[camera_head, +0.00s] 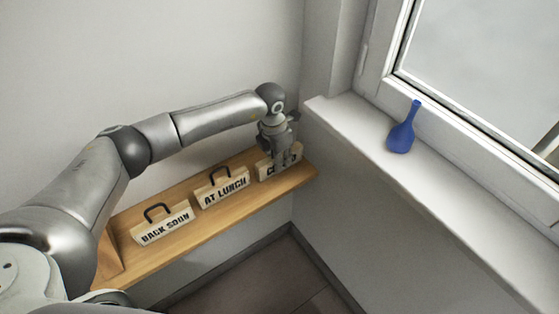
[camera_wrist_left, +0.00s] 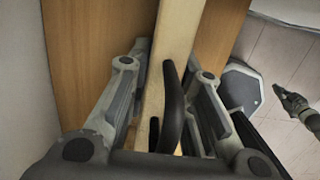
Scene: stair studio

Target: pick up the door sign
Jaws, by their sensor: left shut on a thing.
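Three cream door signs with black handles stand in a row on a wooden shelf (camera_head: 232,215). The BACK SOON sign (camera_head: 163,228) is on the left, and the AT LUNCH sign (camera_head: 222,188) is in the middle. The third sign (camera_head: 266,170), its lettering mostly covered, is at the right end. My left gripper (camera_head: 282,163) is over this third sign and shut on it. In the left wrist view the fingers stand on either side of the sign (camera_wrist_left: 176,40) and its black handle (camera_wrist_left: 172,110). My right gripper is not clearly seen in the head view.
A white window sill (camera_head: 345,120) stands close to the right of the shelf end. A white wall is behind the shelf. Dark floor tiles show below.

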